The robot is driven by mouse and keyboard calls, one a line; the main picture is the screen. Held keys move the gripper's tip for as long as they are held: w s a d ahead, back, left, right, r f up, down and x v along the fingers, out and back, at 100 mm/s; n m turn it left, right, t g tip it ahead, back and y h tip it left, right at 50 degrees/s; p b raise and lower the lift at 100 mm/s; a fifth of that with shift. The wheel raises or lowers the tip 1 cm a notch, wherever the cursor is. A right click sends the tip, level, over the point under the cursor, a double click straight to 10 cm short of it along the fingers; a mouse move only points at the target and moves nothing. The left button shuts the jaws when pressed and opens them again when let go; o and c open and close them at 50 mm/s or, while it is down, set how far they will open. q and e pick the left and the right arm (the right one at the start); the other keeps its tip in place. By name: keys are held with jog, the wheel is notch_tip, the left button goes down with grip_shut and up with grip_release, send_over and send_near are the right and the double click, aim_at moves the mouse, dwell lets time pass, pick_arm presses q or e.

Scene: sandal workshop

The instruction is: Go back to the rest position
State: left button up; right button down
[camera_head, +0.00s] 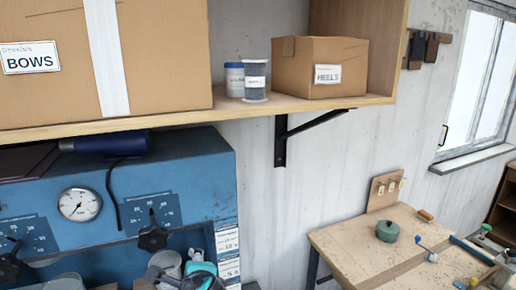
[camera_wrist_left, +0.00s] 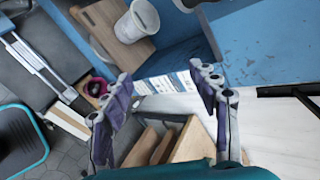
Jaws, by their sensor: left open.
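My left gripper (camera_wrist_left: 160,98) shows in the left wrist view with its two purple-padded fingers spread apart. It is open, and nothing is between the fingers. Beyond the fingertips are a blue panel, white labels and wooden parts below. My right gripper is in neither view.
A wooden shelf (camera_head: 240,113) holds a BOWS box (camera_head: 155,60), a HEELS box (camera_head: 320,68) and small jars. A blue machine (camera_head: 205,170) with a gauge stands below left. A workbench (camera_head: 350,240) with tools is at right. A white cup (camera_wrist_left: 137,21) stands near the left gripper's view top.

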pick_arm(q)
jog(key=s+a+f+n+g+h+b, duration=0.1)
jog(key=s+f+n+b, duration=0.2)
jog(key=f, duration=0.8)
jog(key=s+a+f+n+g+h+b, duration=0.1)
jog(key=s+f+n+h+b, duration=0.1)
jog(key=s+f+n+b, duration=0.2)
jog(key=s+a+f+n+h+b, duration=0.1)
jog(key=s+f+n+b, duration=0.2)
jog(key=f+n+b, duration=0.5)
notch_tip(320, 180, down, 12)
jog(key=shift+s+f+n+g+b, duration=0.2)
jog(key=shift+n+g+b, duration=0.15)
jog(key=shift+n, duration=0.85)
jog(key=shift+a, duration=0.1)
